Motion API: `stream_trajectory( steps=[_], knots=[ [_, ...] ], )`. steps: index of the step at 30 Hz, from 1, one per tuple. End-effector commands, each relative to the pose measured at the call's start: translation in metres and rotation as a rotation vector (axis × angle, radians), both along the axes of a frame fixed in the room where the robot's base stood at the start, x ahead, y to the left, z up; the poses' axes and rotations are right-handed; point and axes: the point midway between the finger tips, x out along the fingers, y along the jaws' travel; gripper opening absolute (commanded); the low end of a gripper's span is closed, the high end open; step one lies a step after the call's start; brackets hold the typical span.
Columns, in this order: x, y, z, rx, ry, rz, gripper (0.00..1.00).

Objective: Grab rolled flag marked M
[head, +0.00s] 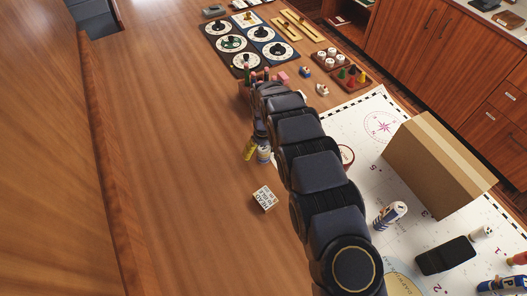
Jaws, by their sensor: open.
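My gripper (259,138) is small and partly hidden at the far end of my arm, pointing down and open. Just below it are a yellow rolled flag (250,149) and a white-and-blue rolled flag (263,155), side by side on the wooden table. I cannot tell whether the fingers touch either one. Another white-and-blue roll (391,215) stands on the chart at right, and a blue roll (499,285) lies at the bottom right corner. The letters are too small to read surely, so I cannot tell which flag is marked M.
A cardboard box (437,160) stands on the chart (372,110), with a black phone (445,255) in front. A white lettered cube (265,197) sits left of my arm. Dials (231,43) and a peg tray (350,78) are at the back. The table's left side is clear.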

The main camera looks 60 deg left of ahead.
Motion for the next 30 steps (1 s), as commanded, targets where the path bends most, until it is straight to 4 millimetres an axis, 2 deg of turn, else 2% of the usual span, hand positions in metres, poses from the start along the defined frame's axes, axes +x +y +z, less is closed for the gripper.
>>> stream_trajectory(
  steps=[3, 8, 9, 11, 12, 13, 14, 25, 30],
  knots=[
    [0.0, -0.001, -0.011, -0.003, 0.0, -0.001, 0.74],
    [0.001, -0.001, -0.01, -0.002, 0.0, -0.001, 0.74],
    [0.001, -0.001, -0.01, -0.002, 0.0, -0.001, 0.7],
    [0.001, -0.001, -0.01, -0.002, 0.0, -0.001, 0.44],
    [0.001, -0.001, -0.01, -0.002, 0.0, -0.001, 0.27],
    [0.001, -0.001, -0.01, -0.002, 0.0, -0.001, 0.14],
    [0.001, -0.001, -0.01, -0.002, 0.0, -0.001, 0.11],
    [0.001, -0.001, -0.008, -0.001, 0.0, -0.001, 0.1],
    [0.002, 0.0, 0.006, 0.002, -0.002, -0.001, 0.1]
  ],
)
